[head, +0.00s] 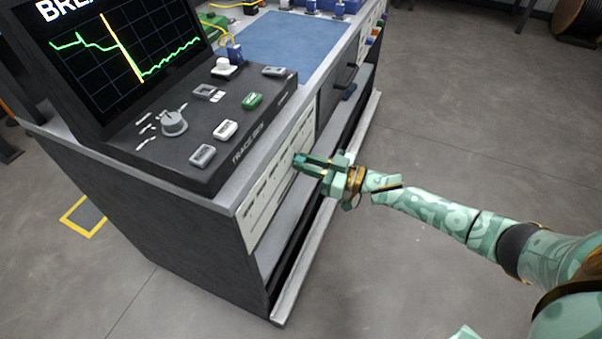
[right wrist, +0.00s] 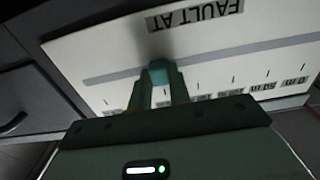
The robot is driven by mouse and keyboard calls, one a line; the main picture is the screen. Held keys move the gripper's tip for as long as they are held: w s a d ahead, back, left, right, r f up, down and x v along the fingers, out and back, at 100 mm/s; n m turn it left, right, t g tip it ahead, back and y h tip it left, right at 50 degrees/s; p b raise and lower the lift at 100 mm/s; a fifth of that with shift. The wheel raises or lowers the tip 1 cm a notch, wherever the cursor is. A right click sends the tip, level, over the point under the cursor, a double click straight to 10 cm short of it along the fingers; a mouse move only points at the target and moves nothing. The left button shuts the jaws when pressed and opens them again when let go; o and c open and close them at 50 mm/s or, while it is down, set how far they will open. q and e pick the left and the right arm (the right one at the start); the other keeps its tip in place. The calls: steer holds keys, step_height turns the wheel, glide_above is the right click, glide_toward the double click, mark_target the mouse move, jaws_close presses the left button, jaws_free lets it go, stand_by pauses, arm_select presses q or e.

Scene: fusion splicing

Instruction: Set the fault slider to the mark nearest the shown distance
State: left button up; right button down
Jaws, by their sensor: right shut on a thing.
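The fault slider panel (head: 262,205) is a pale scale plate on the front of the bench. In the right wrist view the scale plate (right wrist: 110,50) appears upside down, with "FAULT AT", a grey slot and tick marks; "0 m" and "50 m" are readable at the right. The slider knob (right wrist: 158,72) is a teal block on the slot. My right gripper (head: 298,162) reaches the plate from the right and is shut on the knob. The monitor (head: 120,45) shows a green trace with a steep orange line; its heading is cut off and no distance is readable. My left gripper is not in view.
The console (head: 215,120) carries a knob and several buttons below the monitor. A blue mat (head: 285,38) lies farther back on the bench. An open shelf and a drawer with a dark handle (head: 345,78) lie beyond the plate.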

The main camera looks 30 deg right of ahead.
mark_target(305, 161)
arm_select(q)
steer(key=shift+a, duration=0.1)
arm_select(e)
steer(key=shift+w+d+f, duration=0.1)
steer(key=shift+d, duration=0.05)
steer(key=c, duration=1.3)
jaws_free()
steer(key=p+v, duration=0.1)
steer(key=v, duration=0.3)
steer(key=shift+d+r+p, duration=0.1)
steer(key=shift+r+p, duration=0.15)
steer(key=shift+p, duration=0.1)
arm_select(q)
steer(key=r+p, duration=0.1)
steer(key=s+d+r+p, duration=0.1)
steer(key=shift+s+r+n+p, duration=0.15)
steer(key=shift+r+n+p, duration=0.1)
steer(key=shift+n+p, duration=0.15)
arm_select(e)
steer(key=v, duration=1.2)
steer(key=shift+f, duration=0.25)
steer(key=shift+f, duration=0.1)
